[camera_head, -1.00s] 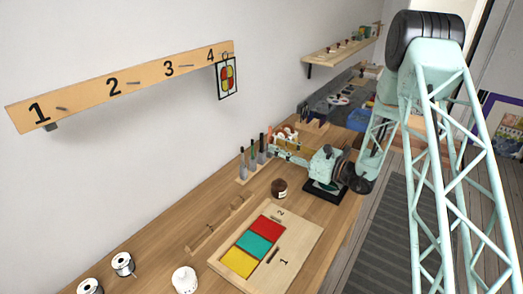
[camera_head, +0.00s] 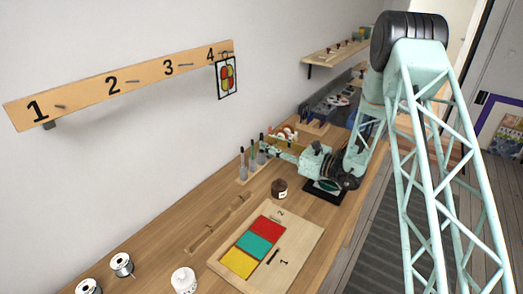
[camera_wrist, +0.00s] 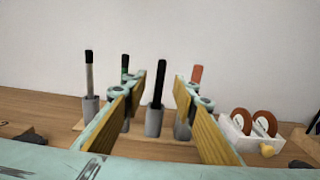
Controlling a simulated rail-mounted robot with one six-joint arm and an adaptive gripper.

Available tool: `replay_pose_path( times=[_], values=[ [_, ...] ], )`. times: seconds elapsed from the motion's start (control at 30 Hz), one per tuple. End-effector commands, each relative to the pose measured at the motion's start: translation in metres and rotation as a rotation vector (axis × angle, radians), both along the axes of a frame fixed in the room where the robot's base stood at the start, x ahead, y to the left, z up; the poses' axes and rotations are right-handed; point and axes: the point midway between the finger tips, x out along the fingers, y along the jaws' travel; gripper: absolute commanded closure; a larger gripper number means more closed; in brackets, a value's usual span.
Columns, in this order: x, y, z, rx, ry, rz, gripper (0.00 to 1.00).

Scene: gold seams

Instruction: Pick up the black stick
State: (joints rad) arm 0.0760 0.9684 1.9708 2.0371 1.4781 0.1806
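A black stick (camera_wrist: 158,92) stands upright in a grey holder (camera_wrist: 153,123), centred in the wrist view. It shows in the gap between the fingers of my gripper (camera_wrist: 159,88); I cannot tell how deep between them it is. The fingers are apart, and neither visibly touches it. A dark stick with a green part (camera_wrist: 125,72) and an orange-red stick (camera_wrist: 196,75) are partly hidden by the fingers. In the head view my gripper (camera_head: 268,149) is at the stick row.
A white box with brown discs (camera_wrist: 262,125) stands right of the sticks. In the head view, a dark jar (camera_head: 279,189) and a board with red, green and yellow tiles (camera_head: 304,226) are nearer on the table. The wall (camera_head: 140,170) is behind the sticks.

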Motion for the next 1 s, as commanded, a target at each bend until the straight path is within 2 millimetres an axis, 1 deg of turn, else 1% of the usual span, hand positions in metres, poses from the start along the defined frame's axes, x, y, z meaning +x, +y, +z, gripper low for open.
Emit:
replay_pose_path(
  times=[0.2, 0.4, 1.0],
  values=[
    [0.011, 0.020, -0.004, 0.000, -0.001, 0.001, 0.74],
    [0.020, 0.033, -0.003, -0.001, -0.001, 0.000, 0.74],
    [0.021, 0.035, -0.003, 0.000, 0.000, -0.001, 0.74]
  ],
)
